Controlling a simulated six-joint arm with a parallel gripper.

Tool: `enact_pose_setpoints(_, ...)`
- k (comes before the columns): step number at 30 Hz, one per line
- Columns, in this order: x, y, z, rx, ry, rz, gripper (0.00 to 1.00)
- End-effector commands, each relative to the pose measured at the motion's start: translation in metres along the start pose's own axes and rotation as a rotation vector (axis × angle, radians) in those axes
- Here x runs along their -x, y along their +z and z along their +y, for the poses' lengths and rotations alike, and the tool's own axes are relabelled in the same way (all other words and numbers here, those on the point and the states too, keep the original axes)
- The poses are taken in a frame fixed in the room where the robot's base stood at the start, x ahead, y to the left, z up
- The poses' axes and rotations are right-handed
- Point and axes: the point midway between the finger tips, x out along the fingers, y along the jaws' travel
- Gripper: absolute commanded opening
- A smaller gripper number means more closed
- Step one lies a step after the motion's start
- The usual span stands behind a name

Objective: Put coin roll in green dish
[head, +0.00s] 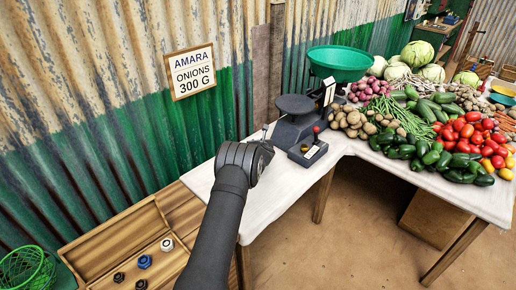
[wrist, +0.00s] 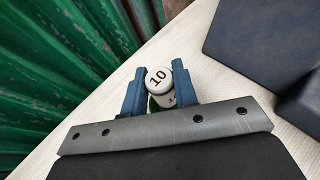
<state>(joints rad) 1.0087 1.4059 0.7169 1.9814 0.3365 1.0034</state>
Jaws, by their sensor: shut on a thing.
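A white cylinder marked "10" (wrist: 158,78), which looks like the coin roll, sits between the two blue fingers of my gripper (wrist: 160,88) in the wrist view. My gripper is shut on it. A smaller white face and a sliver of green show just below the "10"; I cannot tell whether they belong to it. In the head view my gripper (head: 264,146) is over the left end of the white table, left of the scale, and my arm hides the held thing. The green dish (head: 338,64) is the wide bowl on the scale's far side.
The dark scale (head: 290,128) with a flat black pan (head: 295,103) stands on the white table (head: 300,180). Heaped vegetables (head: 440,120) fill its right side. A wooden box (head: 120,245) holds several small knobbed pieces. A green corrugated wall (head: 110,130) rises behind.

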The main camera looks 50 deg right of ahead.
Motion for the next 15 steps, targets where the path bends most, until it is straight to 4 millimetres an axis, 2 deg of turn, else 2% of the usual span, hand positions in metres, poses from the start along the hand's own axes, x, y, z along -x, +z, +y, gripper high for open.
enact_pose_setpoints(1,-0.003,-0.01,0.0,-0.001,0.0,0.003,0.0)
enact_pose_setpoints(5,-0.01,-0.025,0.0,-0.001,0.0,0.002,0.0)
enact_pose_setpoints(15,-0.011,-0.029,0.0,0.0,0.0,0.001,0.0)
